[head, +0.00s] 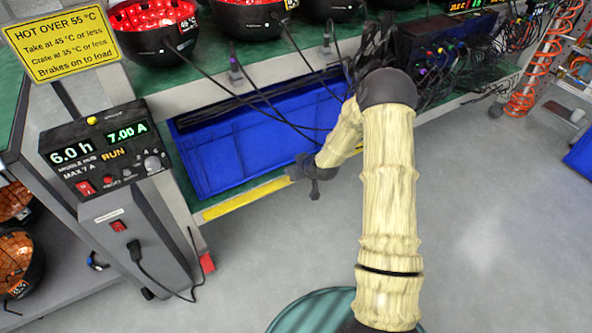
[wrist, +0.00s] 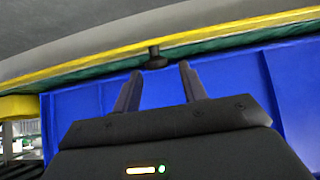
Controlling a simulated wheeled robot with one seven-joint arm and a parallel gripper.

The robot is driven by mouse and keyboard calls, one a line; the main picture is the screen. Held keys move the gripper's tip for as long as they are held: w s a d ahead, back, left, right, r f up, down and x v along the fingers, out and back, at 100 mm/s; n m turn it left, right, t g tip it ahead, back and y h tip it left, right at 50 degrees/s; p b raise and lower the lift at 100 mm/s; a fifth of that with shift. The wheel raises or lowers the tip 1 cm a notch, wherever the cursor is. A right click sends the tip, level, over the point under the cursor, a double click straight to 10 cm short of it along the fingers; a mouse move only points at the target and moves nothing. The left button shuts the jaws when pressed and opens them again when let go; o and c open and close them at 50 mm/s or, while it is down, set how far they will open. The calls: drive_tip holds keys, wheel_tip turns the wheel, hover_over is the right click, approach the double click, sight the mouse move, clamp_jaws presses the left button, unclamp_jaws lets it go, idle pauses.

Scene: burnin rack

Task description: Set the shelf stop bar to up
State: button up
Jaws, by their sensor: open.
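The shelf stop bar (head: 245,197) is a long yellow bar along the front edge of the lower shelf, in front of the blue crate. In the wrist view the bar (wrist: 225,30) runs across the top, with a dark knob (wrist: 154,58) on it. My gripper (head: 308,170) is at the bar's right part in the head view, and my arm hides what lies behind it. In the wrist view my gripper (wrist: 160,71) is open and empty. Its two fingertips point toward the knob, which appears between and just beyond them. I cannot tell whether they touch it.
A blue crate (head: 215,160) lies on the shelf behind the bar, with cables hanging over it. A control post (head: 140,230) with displays stands at the left. Round red-lit units (head: 150,30) sit on the bench above. The grey floor (head: 490,220) at right is clear.

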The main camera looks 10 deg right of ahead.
clamp_jaws()
idle(1.2)
unclamp_jaws()
drive_tip(key=shift+r, duration=0.1)
drive_tip(key=p+v, duration=0.6)
drive_tip(key=v, duration=1.1)
drive_tip(key=shift+s+r, duration=0.1)
